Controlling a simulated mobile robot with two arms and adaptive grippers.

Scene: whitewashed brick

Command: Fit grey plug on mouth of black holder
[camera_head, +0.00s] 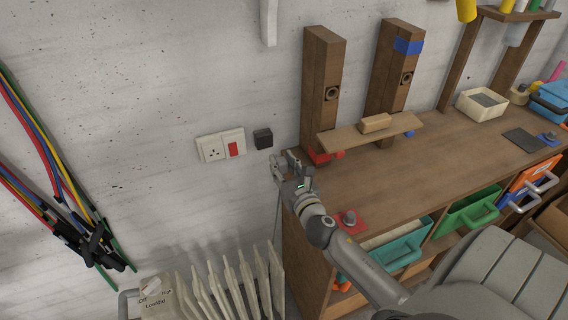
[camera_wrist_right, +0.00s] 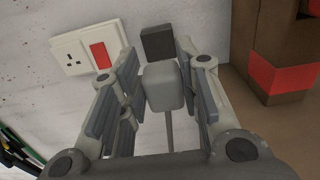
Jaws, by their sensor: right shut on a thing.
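The black holder (camera_head: 262,138) is a small dark block on the white wall, right of the socket plate. It also shows in the right wrist view (camera_wrist_right: 157,43), just beyond the fingers. My right gripper (camera_head: 287,163) is below and slightly right of the holder in the head view. In the right wrist view, the gripper (camera_wrist_right: 160,85) is shut on the grey plug (camera_wrist_right: 162,88), a rounded block with a thin stem or cable hanging from it. The plug appears just below the holder; I cannot tell how far apart they are. My left gripper is out of view.
A white socket and red switch (camera_head: 221,145) are left of the holder. A wooden bench (camera_head: 385,185) with upright posts (camera_head: 322,95) stands close on the right. A radiator (camera_head: 230,285) is below, and coloured cables (camera_head: 60,180) hang at left.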

